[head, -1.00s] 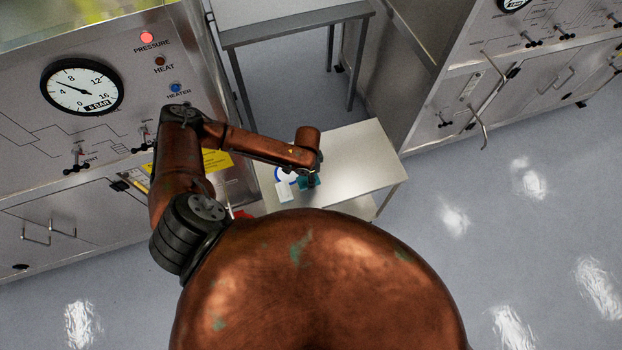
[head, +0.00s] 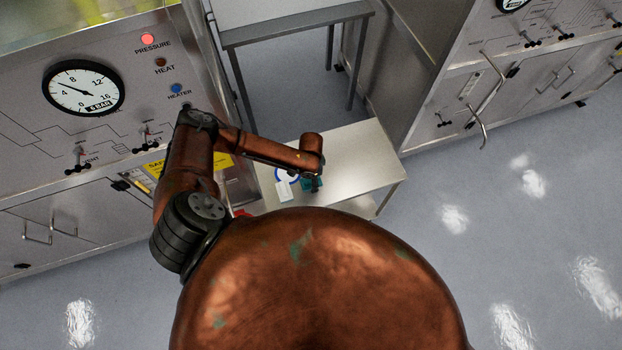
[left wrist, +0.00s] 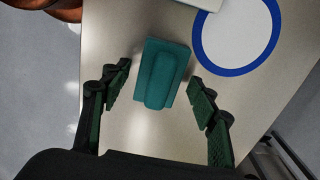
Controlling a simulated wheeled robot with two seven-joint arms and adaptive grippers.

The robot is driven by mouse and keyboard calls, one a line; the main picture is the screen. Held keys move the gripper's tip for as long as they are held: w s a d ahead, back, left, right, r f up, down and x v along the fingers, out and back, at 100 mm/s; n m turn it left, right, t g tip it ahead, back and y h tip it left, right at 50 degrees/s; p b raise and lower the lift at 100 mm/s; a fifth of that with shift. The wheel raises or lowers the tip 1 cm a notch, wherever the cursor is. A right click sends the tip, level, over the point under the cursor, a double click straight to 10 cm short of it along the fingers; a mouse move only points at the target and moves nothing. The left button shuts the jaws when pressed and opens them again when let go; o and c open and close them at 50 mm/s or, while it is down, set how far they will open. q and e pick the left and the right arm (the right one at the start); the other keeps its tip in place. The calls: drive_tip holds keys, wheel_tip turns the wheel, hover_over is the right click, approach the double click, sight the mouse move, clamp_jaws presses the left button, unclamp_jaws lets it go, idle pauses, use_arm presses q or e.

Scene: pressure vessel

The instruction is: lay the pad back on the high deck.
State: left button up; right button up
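The teal pad (left wrist: 162,73), a block with a raised rounded bar along it, lies on a pale tabletop (left wrist: 125,25). In the head view the pad (head: 307,183) shows small at the near edge of the low table (head: 362,160), partly hidden by my arm. My left gripper (left wrist: 158,76) is open above it, one finger on each side, with visible gaps to the pad. In the head view my left gripper (head: 316,186) is mostly hidden under its wrist. My right gripper is not in view.
A white disc with a blue ring (left wrist: 237,35) and a white block (head: 284,190) lie beside the pad. A lower shelf (head: 362,206) shows under the low table. A taller grey table (head: 295,22) stands behind. A gauge panel (head: 60,150) is at left.

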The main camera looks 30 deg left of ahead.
use_arm(q)
wheel_tip(320, 180, up, 12)
drive_tip(key=b, duration=0.1)
idle(0.6)
